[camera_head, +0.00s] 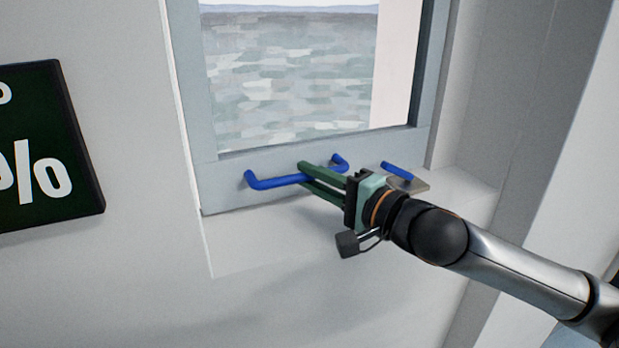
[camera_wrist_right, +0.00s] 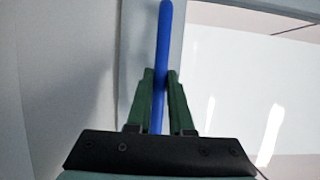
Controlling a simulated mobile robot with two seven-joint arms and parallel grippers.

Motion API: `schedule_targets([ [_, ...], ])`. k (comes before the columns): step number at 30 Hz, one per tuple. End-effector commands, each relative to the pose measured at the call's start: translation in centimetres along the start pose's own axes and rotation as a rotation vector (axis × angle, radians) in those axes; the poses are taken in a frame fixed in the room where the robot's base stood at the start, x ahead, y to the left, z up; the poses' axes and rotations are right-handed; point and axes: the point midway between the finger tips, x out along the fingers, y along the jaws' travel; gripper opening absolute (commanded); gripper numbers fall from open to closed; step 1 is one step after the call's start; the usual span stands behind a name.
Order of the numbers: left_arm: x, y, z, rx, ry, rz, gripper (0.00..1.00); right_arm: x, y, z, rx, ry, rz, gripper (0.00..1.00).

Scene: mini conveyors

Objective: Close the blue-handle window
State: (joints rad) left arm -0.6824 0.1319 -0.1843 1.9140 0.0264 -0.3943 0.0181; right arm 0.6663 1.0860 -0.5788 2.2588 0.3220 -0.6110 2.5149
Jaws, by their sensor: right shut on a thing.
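The window (camera_head: 190,95) has a grey-blue frame around a pane showing a sea view. A blue bar handle (camera_head: 272,182) runs along the bottom rail of the frame, with both ends fixed to it. My right gripper (camera_head: 305,172) comes in from the right, its green fingers around the handle's middle part. In the right wrist view the blue handle (camera_wrist_right: 165,40) passes between the green fingers of the gripper (camera_wrist_right: 161,78), which is shut on it. Part of the handle is hidden behind the fingers. My left gripper is not in view.
A second, smaller blue handle (camera_head: 397,171) sits on a grey plate (camera_head: 412,186) on the sill, right of the gripper. A dark sign with white marks (camera_head: 48,150) hangs on the wall at the left. The wall below the window is bare.

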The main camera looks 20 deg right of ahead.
Motion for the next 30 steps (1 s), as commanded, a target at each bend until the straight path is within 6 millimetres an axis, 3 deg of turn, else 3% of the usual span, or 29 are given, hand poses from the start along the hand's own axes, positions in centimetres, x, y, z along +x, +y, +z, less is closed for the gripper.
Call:
schedule_targets([
  [5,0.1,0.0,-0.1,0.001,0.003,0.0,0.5,-0.1,0.0,0.5,0.0,-0.012,0.0,0.0],
  [6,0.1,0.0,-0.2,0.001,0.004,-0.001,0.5,-0.1,0.1,0.5,0.001,-0.012,0.0,0.24],
  [13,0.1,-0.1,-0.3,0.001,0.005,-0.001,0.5,-0.1,0.1,0.3,0.001,-0.009,0.001,0.49],
  [23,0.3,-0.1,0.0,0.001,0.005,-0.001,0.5,-0.4,0.2,0.2,0.001,-0.005,0.001,0.49],
  [30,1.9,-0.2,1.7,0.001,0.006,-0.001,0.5,-3.4,0.8,0.1,-0.004,-0.003,0.003,0.49],
])
